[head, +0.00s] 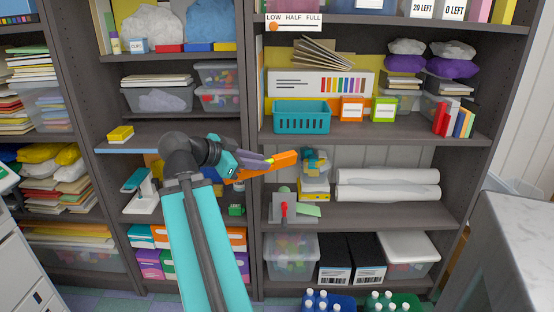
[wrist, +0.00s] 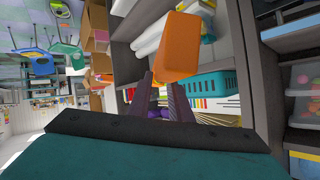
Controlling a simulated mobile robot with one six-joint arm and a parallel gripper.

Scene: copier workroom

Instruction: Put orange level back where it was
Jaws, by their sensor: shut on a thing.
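The orange level (head: 285,157) is a long orange bar held in front of the shelving, near the upright between the two middle bays. It also shows large and close in the wrist view (wrist: 178,45). My gripper (head: 262,163) is shut on the level and holds it clear of the shelves in the air. In the wrist view, the purple-grey fingers of my gripper (wrist: 163,84) reach up to the level's near end. Part of the level is hidden behind the fingers.
A yellow box (head: 120,133) sits on a left shelf with bare board beside it. A teal basket (head: 301,115) stands on the right bay's shelf. Below it are a stapler-like grey device (head: 291,208) and white rolls (head: 388,184). A grey counter (head: 520,225) is at right.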

